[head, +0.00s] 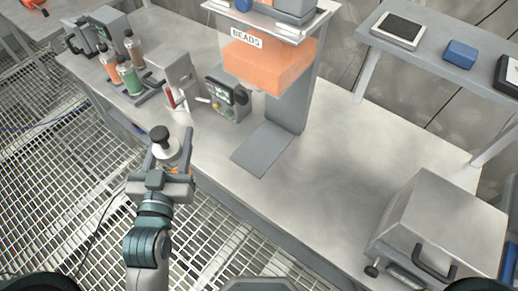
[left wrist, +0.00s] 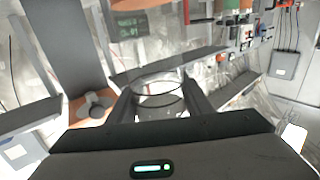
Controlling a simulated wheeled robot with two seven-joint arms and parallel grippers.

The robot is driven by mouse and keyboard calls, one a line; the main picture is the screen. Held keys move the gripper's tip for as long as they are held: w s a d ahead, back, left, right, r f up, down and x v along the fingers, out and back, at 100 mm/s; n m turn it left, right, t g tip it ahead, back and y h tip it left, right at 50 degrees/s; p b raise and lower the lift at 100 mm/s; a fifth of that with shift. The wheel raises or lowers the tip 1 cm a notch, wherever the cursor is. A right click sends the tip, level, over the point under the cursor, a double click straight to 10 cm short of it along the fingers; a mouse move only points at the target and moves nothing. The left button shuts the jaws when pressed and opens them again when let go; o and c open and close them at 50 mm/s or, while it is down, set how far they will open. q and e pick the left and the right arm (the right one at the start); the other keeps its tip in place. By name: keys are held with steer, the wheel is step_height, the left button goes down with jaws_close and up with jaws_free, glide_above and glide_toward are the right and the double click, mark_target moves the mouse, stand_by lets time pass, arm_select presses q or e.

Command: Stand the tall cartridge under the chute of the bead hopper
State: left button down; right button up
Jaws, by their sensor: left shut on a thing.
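The cartridge (head: 164,146), pale with a black knob on top, is in my left gripper (head: 166,170) in the head view. It is about upright, over the floor grating in front of the bench edge. In the left wrist view the two fingers (left wrist: 160,101) close around its clear round body (left wrist: 158,88). The bead hopper (head: 265,68) is an orange block labelled BEADS on a grey column. Its grey base plate (head: 264,149) lies below it, bare, to the right of my gripper. The chute's mouth is hidden under the hopper. My right gripper is out of view.
A control box (head: 228,98) and a grey stand (head: 172,80) with a red part sit left of the hopper. A rack (head: 143,93) holds several coloured bottles. A steel case (head: 437,230) stands front right. The bench (head: 345,155) is clear between hopper and case.

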arm_select(q)
steer(key=s+d+f+m+g+h+b, duration=0.1)
steer(key=d+f+m+h+b, duration=0.1)
steer(key=d+h, duration=0.35)
steer(key=s+d+f+m+g+h+b, duration=0.1)
steer(key=d+f+m+h, duration=0.15)
steer(key=d, duration=0.55)
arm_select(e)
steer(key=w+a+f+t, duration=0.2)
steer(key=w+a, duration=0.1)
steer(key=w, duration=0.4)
arm_select(q)
steer(key=a+p+x, duration=0.1)
steer(key=p+x, duration=0.3)
steer(key=x, duration=1.4)
steer(key=shift+w+r+y, duration=0.25)
steer(key=shift+w+y, duration=0.15)
steer(key=shift+w, duration=0.05)
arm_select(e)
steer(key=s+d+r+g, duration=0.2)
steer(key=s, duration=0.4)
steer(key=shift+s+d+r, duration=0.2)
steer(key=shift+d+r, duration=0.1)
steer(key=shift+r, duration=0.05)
arm_select(q)
steer(key=shift+f, duration=0.1)
